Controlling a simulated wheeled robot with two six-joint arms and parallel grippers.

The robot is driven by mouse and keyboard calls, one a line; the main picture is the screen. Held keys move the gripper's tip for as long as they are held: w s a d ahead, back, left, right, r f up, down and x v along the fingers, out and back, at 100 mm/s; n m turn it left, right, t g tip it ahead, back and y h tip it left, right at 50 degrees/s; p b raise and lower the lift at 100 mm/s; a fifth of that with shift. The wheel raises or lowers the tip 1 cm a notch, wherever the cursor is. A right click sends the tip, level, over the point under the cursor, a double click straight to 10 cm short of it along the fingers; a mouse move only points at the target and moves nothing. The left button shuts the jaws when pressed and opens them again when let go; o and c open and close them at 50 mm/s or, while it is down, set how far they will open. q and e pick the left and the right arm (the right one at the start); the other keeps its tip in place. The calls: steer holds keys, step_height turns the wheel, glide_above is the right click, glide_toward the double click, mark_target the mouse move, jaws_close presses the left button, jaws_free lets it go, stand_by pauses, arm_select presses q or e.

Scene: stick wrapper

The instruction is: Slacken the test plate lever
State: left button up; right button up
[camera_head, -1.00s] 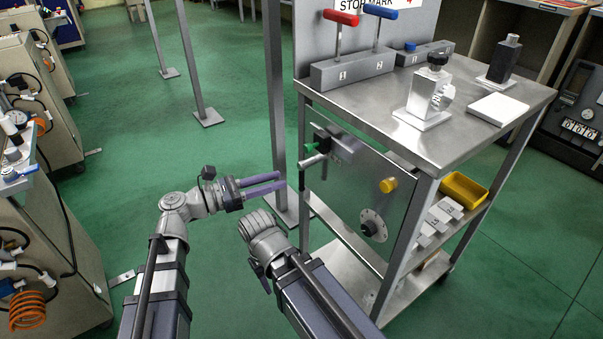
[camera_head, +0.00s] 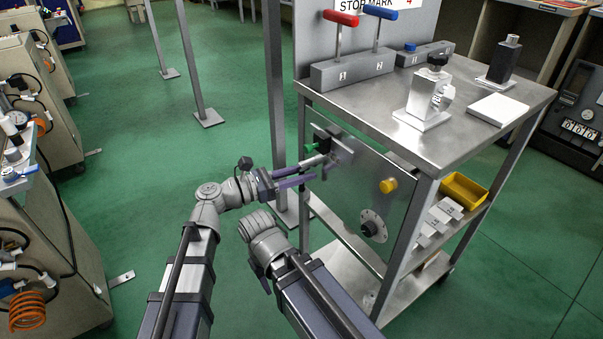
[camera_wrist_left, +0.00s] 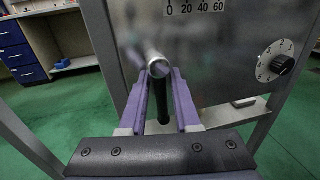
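My left gripper (camera_head: 311,172) has purple fingers pointing right at the lever. Its fingers (camera_wrist_left: 164,80) stand apart on either side of the lever's end; I cannot tell whether they touch it. The lever's mount is partly hidden. My right arm shows at the bottom middle, but its gripper fingers are out of sight.
The cart top (camera_head: 440,140) carries blocks with red and blue T-handles. A metal post (camera_head: 275,100) stands left of the cart. Open green floor lies further left.

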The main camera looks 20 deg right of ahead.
arm_select(q)
steer(key=shift+c, duration=0.2)
jaws_close()
stand_by(1.1)
